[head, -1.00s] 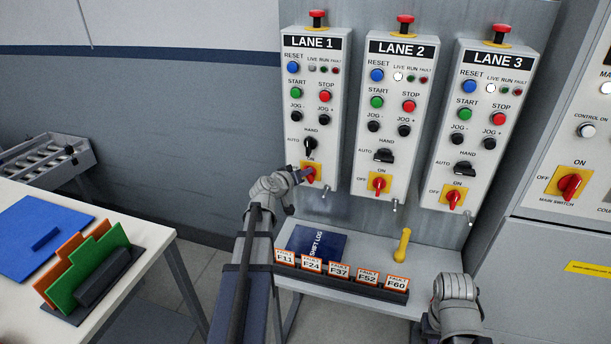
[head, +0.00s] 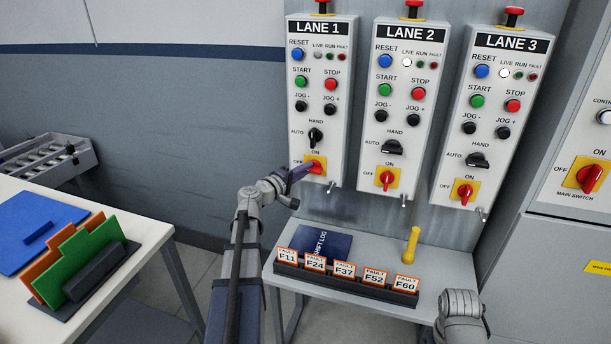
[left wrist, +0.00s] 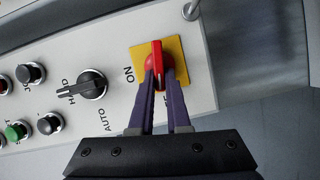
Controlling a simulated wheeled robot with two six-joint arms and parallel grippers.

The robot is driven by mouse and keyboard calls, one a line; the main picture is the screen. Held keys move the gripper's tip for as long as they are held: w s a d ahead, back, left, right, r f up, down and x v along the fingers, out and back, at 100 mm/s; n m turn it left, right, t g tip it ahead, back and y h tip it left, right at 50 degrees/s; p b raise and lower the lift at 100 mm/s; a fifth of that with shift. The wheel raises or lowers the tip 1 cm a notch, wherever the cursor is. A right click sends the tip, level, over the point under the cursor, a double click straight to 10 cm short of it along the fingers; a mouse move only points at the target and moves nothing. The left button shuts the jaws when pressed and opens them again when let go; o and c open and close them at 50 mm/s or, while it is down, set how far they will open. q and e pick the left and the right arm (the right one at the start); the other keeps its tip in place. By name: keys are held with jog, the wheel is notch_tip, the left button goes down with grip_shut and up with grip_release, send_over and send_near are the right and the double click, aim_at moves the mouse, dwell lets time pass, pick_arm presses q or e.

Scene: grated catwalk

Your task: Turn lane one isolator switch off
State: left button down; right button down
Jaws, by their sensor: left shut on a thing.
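The lane one isolator is a red handle on a yellow plate (head: 322,171) at the bottom of the LANE 1 box (head: 296,120). My left gripper (head: 306,170) reaches it from the lower left. In the left wrist view its two purple fingers (left wrist: 159,80) are shut on the red handle (left wrist: 157,60), one on each side. There the handle lies across the direction of the ON label, along the line to the OFF side. The fingers partly cover the OFF label. The LANE 1 live lamp (head: 318,55) looks grey. My right gripper's fingers are not visible.
LANE 2 (head: 381,130) and LANE 3 (head: 464,140) boxes stand to the right, with white live lamps. Below are a shelf with fault cards (head: 345,272), a blue log book (head: 322,242) and a yellow handle (head: 412,245).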

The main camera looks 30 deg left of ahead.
pick_arm(q)
jog(key=shift+f+n+t+b, duration=0.25)
jog(key=shift+n+t+b, duration=0.15)
jog(key=shift+n+b, duration=0.35)
jog(key=shift+n, duration=0.25)
jog(key=c, duration=0.9)
grip_release()
jog(key=shift+s, duration=0.15)
jog(key=s, duration=0.5)
jog(key=s+a, duration=0.1)
jog(key=s, duration=0.1)
jog(key=shift+s+a, duration=0.1)
jog(key=shift+s, duration=0.15)
